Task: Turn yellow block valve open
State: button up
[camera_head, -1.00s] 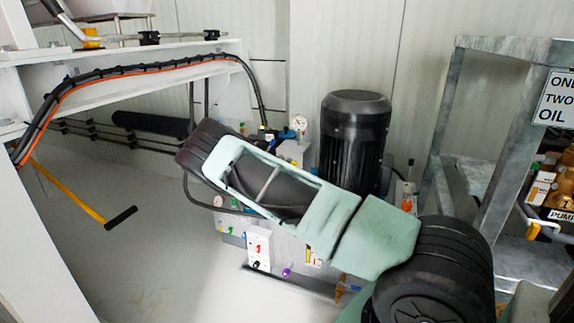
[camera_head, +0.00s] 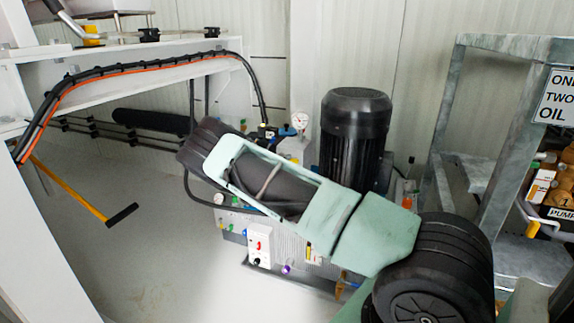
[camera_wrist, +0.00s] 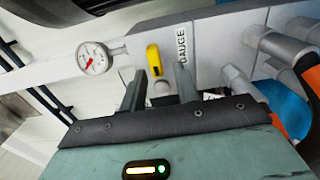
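The yellow block valve handle (camera_wrist: 154,60) shows in the wrist view as a short upright lever on a grey block, left of the "GAUGE" label (camera_wrist: 181,43). My gripper (camera_wrist: 160,68) is open, with its two fingers apart. The handle appears between the fingertips, nearer the left one. I cannot tell whether a finger touches it. A round grey fitting (camera_wrist: 161,88) shows below the handle between the fingers. In the head view my own arm hides the gripper, and I cannot make out the yellow handle.
A pressure gauge (camera_wrist: 93,59) sits left of the valve; it also shows in the head view (camera_head: 299,121). Hose fittings (camera_wrist: 270,45) crowd the right. In the head view, a black motor (camera_head: 355,130) stands behind my arm, and a metal rack (camera_head: 480,130) stands at right.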

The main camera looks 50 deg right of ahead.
jog(key=shift+r, duration=0.1)
jog(key=p+v, duration=0.3)
jog(key=v, duration=1.4)
jog(key=shift+a, duration=0.15)
